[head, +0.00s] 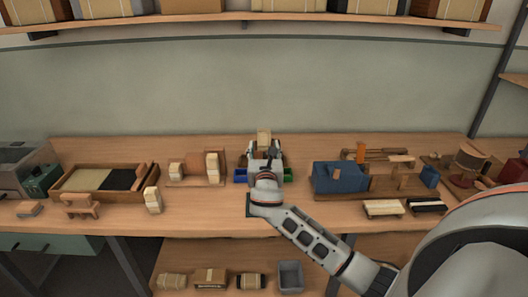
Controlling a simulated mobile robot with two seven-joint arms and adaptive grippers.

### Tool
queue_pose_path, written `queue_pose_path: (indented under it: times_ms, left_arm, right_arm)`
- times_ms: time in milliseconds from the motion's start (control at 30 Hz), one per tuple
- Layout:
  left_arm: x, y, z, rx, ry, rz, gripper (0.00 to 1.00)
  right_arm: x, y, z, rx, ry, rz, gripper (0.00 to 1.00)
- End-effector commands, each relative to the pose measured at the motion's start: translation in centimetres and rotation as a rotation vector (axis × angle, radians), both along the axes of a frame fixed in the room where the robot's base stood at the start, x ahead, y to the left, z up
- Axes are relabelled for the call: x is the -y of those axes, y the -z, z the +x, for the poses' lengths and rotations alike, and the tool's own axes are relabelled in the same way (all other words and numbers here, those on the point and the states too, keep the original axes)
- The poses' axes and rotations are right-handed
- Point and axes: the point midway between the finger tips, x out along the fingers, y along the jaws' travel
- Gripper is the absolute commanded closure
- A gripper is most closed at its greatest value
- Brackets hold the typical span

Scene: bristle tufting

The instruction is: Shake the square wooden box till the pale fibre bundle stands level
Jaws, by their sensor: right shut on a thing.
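My right gripper (267,152) is at the back middle of the bench, seen from behind with its fingertips mostly hidden. It is shut on the square wooden box, of which a small brown part (259,156) shows beside the gripper. A pale bundle (264,136) sticks up just beyond the gripper and looks roughly upright. Whether its fibre ends are level is too small to tell. My left gripper is not in view.
Blue and green bins (240,175) lie around the gripper on the bench (215,205). A wooden tray (150,183) and pale bundles (153,200) stand left. A blue box (338,177) and brushes (383,208) stand right. The front middle-left is fairly clear.

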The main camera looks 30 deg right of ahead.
Motion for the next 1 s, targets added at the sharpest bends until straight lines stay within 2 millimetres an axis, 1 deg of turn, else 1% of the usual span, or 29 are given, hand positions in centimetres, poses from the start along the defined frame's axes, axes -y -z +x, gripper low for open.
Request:
queue_pose_path:
  times_ms: [100, 200, 267, 367, 467, 567, 700, 767, 833, 933, 1000]
  left_arm:
    - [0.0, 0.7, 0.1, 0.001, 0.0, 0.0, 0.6]
    - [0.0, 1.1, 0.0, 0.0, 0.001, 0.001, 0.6]
    - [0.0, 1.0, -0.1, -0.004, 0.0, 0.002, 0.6]
    - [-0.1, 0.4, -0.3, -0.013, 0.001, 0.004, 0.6]
    - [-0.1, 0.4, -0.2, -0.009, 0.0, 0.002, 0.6]
    - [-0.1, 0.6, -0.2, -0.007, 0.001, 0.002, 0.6]
    - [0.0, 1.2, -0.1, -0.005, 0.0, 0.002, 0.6]
    - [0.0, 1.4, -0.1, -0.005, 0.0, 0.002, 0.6]
    - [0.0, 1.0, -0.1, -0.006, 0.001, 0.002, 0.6]
    - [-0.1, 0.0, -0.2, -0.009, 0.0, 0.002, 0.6]
    - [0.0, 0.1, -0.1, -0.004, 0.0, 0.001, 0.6]
  right_arm:
    - [0.0, 1.8, 0.0, -0.003, 0.001, -0.002, 0.77]
    - [0.0, 2.9, 0.0, -0.002, 0.001, -0.003, 0.77]
    - [0.0, 2.5, 0.0, 0.0, 0.0, -0.001, 0.77]
    - [0.0, 1.1, 0.0, 0.0, 0.001, -0.001, 0.77]
    - [0.0, 0.0, 0.0, 0.003, 0.0, -0.001, 0.77]
    - [0.0, 0.4, 0.0, -0.003, 0.0, -0.001, 0.77]
    - [0.0, 2.4, 0.0, -0.003, 0.001, -0.002, 0.77]
    - [0.0, 2.9, 0.0, -0.002, 0.001, -0.002, 0.77]
    - [0.0, 2.4, 0.0, 0.0, 0.0, -0.001, 0.77]
    - [0.0, 0.9, 0.0, 0.0, 0.001, -0.001, 0.77]
    - [0.0, 0.1, 0.0, 0.003, 0.0, -0.001, 0.77]
